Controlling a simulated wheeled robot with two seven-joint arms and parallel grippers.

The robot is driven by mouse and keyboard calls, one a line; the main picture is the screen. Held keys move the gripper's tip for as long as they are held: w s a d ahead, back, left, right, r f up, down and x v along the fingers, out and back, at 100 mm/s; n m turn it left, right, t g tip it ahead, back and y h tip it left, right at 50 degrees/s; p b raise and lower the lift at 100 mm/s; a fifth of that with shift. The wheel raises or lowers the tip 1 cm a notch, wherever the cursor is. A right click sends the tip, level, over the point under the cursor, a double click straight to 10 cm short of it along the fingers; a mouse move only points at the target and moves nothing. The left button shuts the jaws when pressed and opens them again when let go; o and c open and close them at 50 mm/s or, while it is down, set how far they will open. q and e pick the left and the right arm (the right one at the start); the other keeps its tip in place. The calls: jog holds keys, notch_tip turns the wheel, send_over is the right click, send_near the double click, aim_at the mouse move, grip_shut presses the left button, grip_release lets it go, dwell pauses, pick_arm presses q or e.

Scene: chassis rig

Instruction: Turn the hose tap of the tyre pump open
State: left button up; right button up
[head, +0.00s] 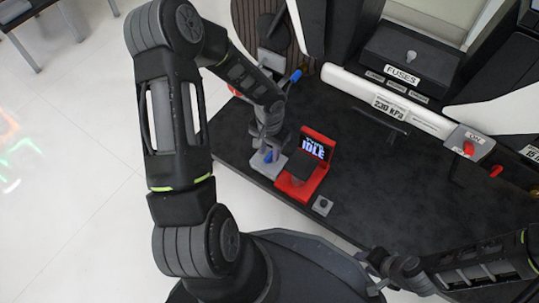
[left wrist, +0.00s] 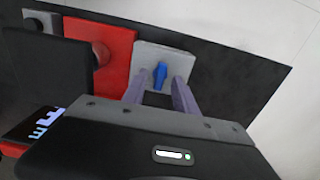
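A small blue tap handle (head: 268,156) stands on a grey block (head: 259,168) beside a red unit (head: 296,189) with a screen reading IDLE. In the left wrist view the blue handle (left wrist: 160,75) stands upright on its grey block (left wrist: 178,52), next to the red unit (left wrist: 115,45). My left gripper (left wrist: 158,92) is open, with one finger on each side of the handle in that view; I see no clear contact. In the head view my left gripper (head: 267,147) is over the grey block and partly hides it. My right gripper (head: 374,270) is at the lower right, away from the tap; its finger opening is unclear.
A small grey button box (head: 323,205) sits at the dark table's (head: 370,190) front edge. A white tube reading 230 kPa (head: 390,104) and a FUSES box (head: 408,62) lie farther back. A blue-tipped lever (head: 296,75) stands behind my left wrist.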

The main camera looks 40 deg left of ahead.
pick_arm(q)
jog(key=shift+f, duration=0.6)
grip_shut()
